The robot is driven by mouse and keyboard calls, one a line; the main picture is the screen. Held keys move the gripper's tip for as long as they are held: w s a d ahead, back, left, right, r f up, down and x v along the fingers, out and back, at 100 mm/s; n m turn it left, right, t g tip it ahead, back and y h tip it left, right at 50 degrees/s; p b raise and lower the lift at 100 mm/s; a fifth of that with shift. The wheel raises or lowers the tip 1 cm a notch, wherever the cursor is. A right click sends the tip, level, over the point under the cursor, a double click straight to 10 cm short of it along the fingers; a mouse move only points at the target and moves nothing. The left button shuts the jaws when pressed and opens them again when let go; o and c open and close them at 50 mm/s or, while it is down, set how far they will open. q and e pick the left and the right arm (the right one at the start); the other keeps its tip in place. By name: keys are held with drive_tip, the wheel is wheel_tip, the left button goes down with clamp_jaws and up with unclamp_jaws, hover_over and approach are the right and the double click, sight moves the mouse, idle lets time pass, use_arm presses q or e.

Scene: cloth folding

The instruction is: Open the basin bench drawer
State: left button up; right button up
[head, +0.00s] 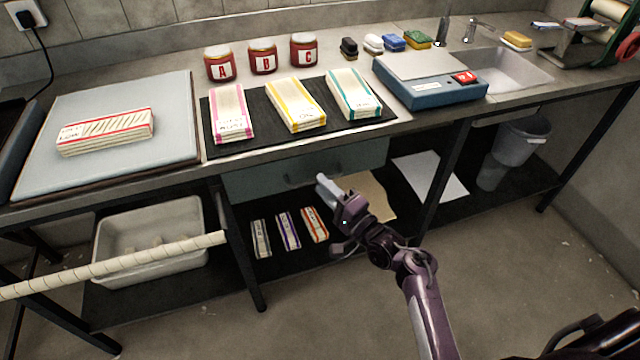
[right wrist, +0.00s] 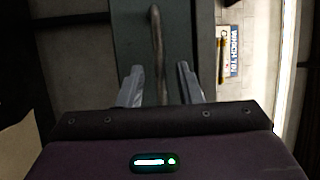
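The basin bench drawer (head: 252,183) has a grey-green front just under the bench top and looks shut. Its handle, a dark bar (head: 297,181), is partly hidden by my right gripper (head: 328,190). In the right wrist view the handle (right wrist: 155,35) runs upright in the picture along the drawer front (right wrist: 182,30). My right gripper (right wrist: 160,82) is open there, with one finger on each side of the handle's line. I cannot tell whether either finger touches the handle. My left gripper is not in view.
The bench top holds a scale (head: 425,88), a dark mat (head: 215,147) with folded cloths and several jars. A wrapped pole (head: 120,263) crosses at left, and a table leg (head: 447,175) stands right of the drawer.

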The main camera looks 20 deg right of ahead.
drive_tip(key=shift+x, duration=0.75)
clamp_jaws()
